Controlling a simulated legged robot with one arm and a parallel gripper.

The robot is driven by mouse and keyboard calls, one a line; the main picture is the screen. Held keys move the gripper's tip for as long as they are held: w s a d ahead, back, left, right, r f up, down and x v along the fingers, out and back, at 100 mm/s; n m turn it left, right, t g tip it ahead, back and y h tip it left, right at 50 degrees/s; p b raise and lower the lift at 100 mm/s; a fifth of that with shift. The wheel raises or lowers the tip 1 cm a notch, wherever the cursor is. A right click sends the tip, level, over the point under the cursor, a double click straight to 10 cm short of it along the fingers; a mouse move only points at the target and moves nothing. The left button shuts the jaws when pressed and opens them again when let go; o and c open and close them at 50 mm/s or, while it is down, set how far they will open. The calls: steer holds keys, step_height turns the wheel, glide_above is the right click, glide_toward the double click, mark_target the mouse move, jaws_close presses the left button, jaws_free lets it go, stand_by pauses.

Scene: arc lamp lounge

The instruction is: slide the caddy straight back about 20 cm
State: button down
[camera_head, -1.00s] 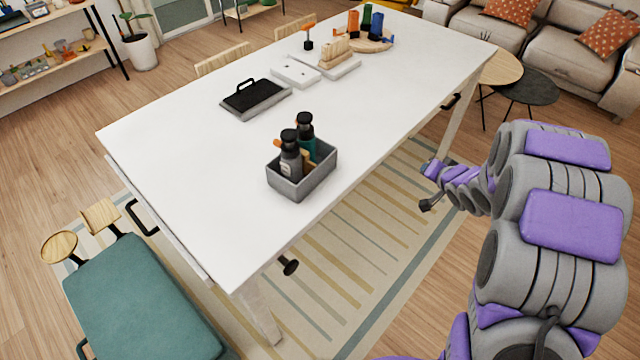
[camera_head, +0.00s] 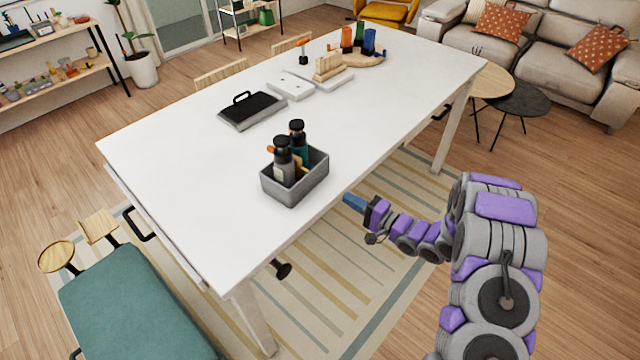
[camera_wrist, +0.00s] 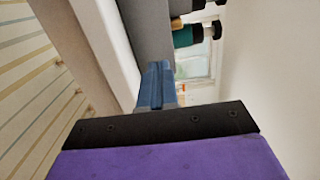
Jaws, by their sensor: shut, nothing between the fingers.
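The caddy (camera_head: 294,184) is a grey open box near the table's right long edge in the head view. It holds two dark bottles with black caps, one grey (camera_head: 284,160) and one teal (camera_head: 298,145), and something orange-brown. In the wrist view the caddy's grey wall (camera_wrist: 147,32) rises just beyond the fingers, with the bottles (camera_wrist: 190,30) lying sideways in the tilted picture. My gripper (camera_head: 352,202) has blue fingers, also seen in the wrist view (camera_wrist: 156,85). It is shut and empty, off the table's edge to the right of the caddy, with a gap between in the head view.
The white table (camera_head: 200,190) is bare to the left of the caddy. A black-topped grey tray (camera_head: 252,109) lies behind, with white blocks (camera_head: 291,86) and a round wooden board (camera_head: 362,60) farther back. A teal bench (camera_head: 135,305) stands at the front left.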

steer(key=b, duration=0.2)
glide_toward(312, 177)
steer(key=x, duration=0.5)
steer(key=shift+a+f, duration=0.2)
steer(key=shift+a, duration=0.05)
steer(key=shift+b+x, duration=0.35)
steer(key=shift+x, duration=0.4)
steer(key=shift+w+r, duration=0.1)
steer(key=shift+w+a+r+p, duration=0.15)
steer(key=shift+a+p, duration=0.1)
steer(key=shift+p, duration=0.35)
steer(key=p+x, duration=0.2)
steer(key=x, duration=0.4)
steer(key=p+x, duration=0.2)
steer(key=x, duration=0.4)
steer(key=p+x, duration=0.2)
steer(key=x, duration=0.4)
steer(key=shift+w+d+f+p, duration=0.15)
steer(key=shift+f+p, duration=0.1)
steer(key=shift+p, duration=0.15)
steer(key=shift+w+a, duration=0.3)
steer(key=shift+a, duration=0.2)
